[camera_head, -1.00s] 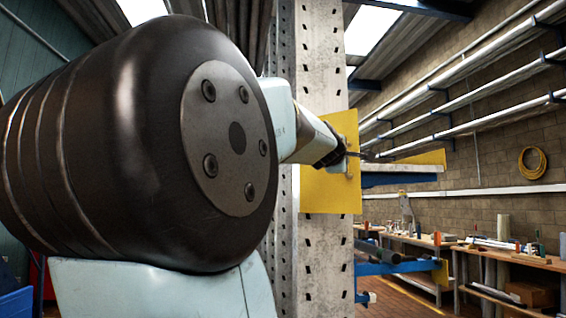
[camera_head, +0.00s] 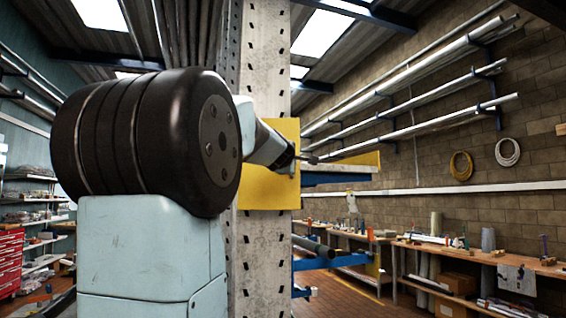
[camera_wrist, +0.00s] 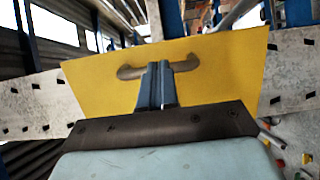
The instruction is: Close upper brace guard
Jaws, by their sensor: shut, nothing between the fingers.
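The yellow guard plate (camera_head: 262,188) stands against the perforated mast (camera_head: 265,60) in the head view. In the wrist view the guard (camera_wrist: 215,75) fills the middle and carries a grey-brown bar handle (camera_wrist: 130,72). My gripper (camera_wrist: 157,70) is shut, its blue-grey fingers together in front of the middle of the handle and hiding that part. I cannot tell whether the fingertips touch the handle or guard. In the head view my gripper (camera_head: 303,158) is small and dark at the guard's right edge.
A second yellow panel (camera_head: 362,160) and blue beams (camera_head: 315,263) stick out right of the mast. A cluttered workbench (camera_head: 470,255) runs along the brick wall, below pipe racks (camera_head: 420,75). A red tool cabinet (camera_head: 10,262) and shelves stand at left. Brick floor shows clear between mast and bench.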

